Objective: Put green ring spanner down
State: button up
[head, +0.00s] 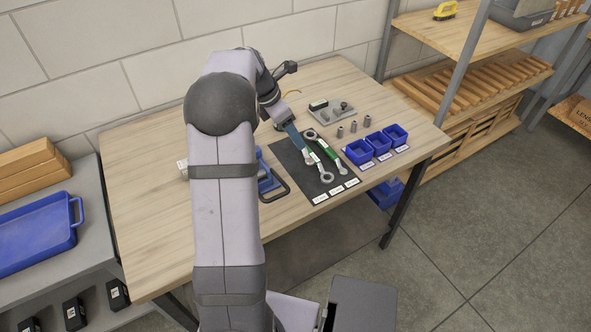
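A dark mat (293,171) lies on the wooden bench, with three white labels along its front edge. A green-handled spanner (328,150) shows on the right part of the mat.
Three blue bins (379,143) with labels stand right of the mat. Several small metal cylinders (353,126) and a grey plate with parts (331,114) are behind it. A blue item with a dark handle (268,180) is left of the mat. The bench's front left is clear.

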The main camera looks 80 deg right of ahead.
jog(key=shift+n, duration=0.3)
jog(key=shift+f+p, duration=1.2)
jog(key=shift+f, duration=3.8)
jog(key=shift+f, duration=0.15)
jog(key=o, duration=1.5)
jog(key=shift+v, duration=0.75)
jog(key=b+v, duration=0.2)
jog(key=v, duration=0.8)
jog(key=shift+a+r, duration=0.3)
jog(key=shift+r, duration=0.05)
